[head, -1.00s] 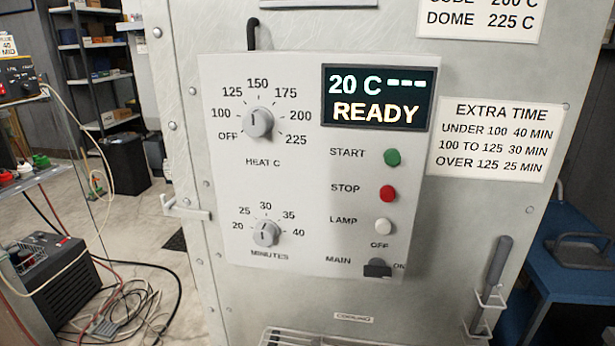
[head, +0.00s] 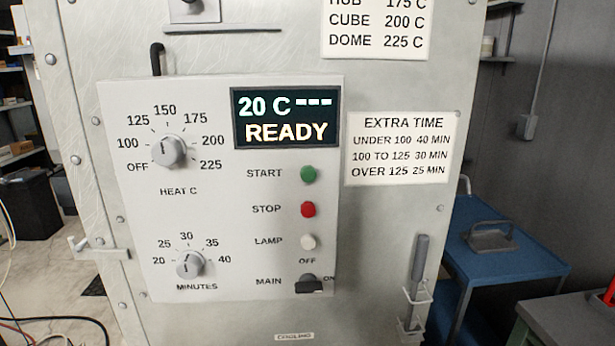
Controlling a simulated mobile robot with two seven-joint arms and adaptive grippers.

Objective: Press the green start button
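The green start button (head: 308,174) sits on the white control panel (head: 130,235), right of the label START. The red stop button (head: 308,209) and the white lamp button (head: 308,241) are below it. The display (head: 285,118) above reads 20 C, dashes and READY. The heat knob (head: 168,151) has its mark pointing up and slightly left, between 125 and 150. The minutes knob (head: 190,264) has its mark near 30. The main switch (head: 308,284) is at the panel's lower right. Neither of my grippers is in view.
An extra time sign (head: 400,148) and a temperature sign (head: 376,27) are on the metal cabinet front. A dark handle (head: 417,270) stands in a bracket at lower right. A blue cart (head: 500,245) is to the right, and cables (head: 60,325) lie on the floor at left.

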